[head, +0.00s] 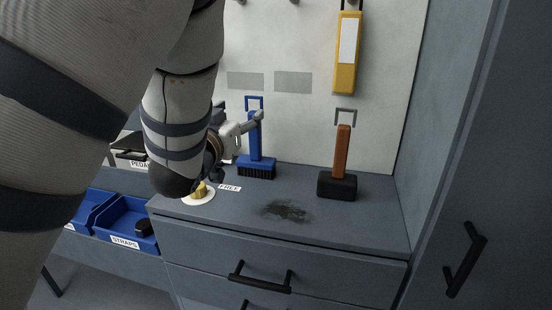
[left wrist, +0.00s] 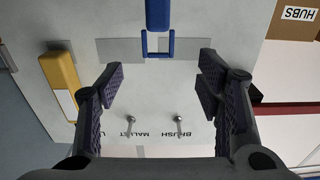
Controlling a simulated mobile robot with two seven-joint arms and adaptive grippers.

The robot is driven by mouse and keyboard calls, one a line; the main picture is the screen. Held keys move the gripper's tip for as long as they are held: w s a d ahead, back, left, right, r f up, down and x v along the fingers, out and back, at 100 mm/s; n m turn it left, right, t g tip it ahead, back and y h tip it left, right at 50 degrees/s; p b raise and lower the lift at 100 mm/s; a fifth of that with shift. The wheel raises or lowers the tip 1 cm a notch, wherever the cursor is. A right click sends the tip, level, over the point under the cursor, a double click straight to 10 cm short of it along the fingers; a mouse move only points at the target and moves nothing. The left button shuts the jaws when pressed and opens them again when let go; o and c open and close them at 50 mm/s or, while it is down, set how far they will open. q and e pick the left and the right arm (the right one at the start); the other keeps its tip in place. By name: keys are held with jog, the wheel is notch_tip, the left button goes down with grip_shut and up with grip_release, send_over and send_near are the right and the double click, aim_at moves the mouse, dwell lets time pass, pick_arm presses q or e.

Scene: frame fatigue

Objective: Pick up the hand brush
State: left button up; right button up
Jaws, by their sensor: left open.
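The hand brush (head: 256,166) is blue with black bristles and stands upright on the grey cabinet top, a wire loop at its handle's top. My left gripper (head: 249,122) is beside the upper handle, partly hidden by my forearm; one finger overlaps the handle in the picture. In the left wrist view the brush's handle end (left wrist: 158,14) and loop show at the top edge. There the left gripper (left wrist: 157,82) is open with nothing between its fingers, and the handle lies past the fingertips' level. Contact cannot be told. My right gripper is not in view.
A mallet (head: 337,187) stands right of the brush. A yellow tool (head: 347,55) hangs on the pale board behind. A yellow knob on a white disc (head: 199,194) lies close below my left wrist. A dark stain (head: 286,211) marks the clear cabinet top; blue bins (head: 128,220) sit left.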

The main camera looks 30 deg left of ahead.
aim_at(254, 111)
pick_arm(q)
jog(key=x, duration=0.3)
jog(key=f+x, duration=0.1)
jog(key=x, duration=0.2)
jog(key=b+x, duration=0.1)
jog(key=x, duration=0.2)
jog(key=shift+d+f, duration=0.15)
jog(key=shift+f, duration=0.05)
jog(key=shift+w, duration=0.35)
jog(key=shift+r, duration=0.2)
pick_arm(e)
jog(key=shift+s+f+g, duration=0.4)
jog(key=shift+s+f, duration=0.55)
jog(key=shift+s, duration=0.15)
pick_arm(q)
jog(key=c, duration=1.3)
